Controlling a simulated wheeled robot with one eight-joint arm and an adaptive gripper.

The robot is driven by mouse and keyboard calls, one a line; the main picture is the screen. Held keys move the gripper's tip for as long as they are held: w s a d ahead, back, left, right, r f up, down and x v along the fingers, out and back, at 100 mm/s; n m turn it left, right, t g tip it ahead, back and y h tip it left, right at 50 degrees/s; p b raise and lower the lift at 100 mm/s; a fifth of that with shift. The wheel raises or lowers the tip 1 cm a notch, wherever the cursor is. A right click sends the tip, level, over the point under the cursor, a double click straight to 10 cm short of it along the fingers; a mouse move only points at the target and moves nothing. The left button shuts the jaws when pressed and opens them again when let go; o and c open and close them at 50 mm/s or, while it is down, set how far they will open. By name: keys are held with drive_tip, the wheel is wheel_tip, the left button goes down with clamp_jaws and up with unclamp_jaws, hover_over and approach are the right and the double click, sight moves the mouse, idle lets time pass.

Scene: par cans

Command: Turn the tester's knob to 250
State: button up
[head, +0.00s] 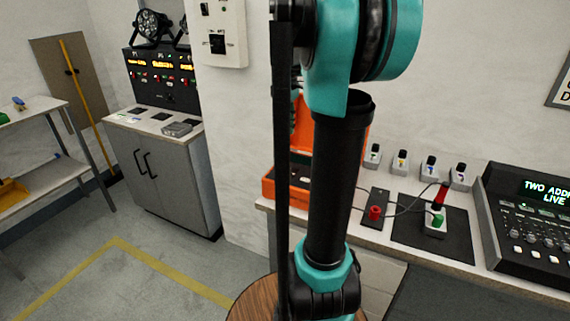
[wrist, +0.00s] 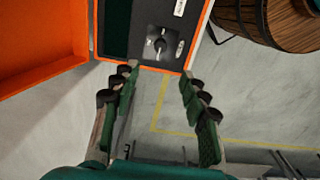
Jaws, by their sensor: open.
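The tester is a dark panel set in an open orange case (wrist: 188,52). Its knob (wrist: 158,44), a dark knob on a grey dial plate with a pale pointer mark, shows near the top middle of the wrist view. The dial figures are too small to read. In the head view the orange case (head: 268,188) stands on the counter, largely hidden behind my arm, and the knob is not visible there. My gripper (wrist: 161,72) is open and empty, its dark fingertips apart on either side below the knob, not seen touching it.
A wooden barrel (wrist: 275,18) stands beside the case. The orange lid (wrist: 35,55) is open at left in the wrist view. On the counter, right of my arm, are a black pad (head: 460,242) with a cabled plug, several small labelled units and a lighting console (head: 535,225).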

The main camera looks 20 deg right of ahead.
sight(286, 167)
wheel_tip(286, 167, down, 13)
drive_tip(key=shift+f, duration=0.2)
idle(0.4)
clamp_jaws()
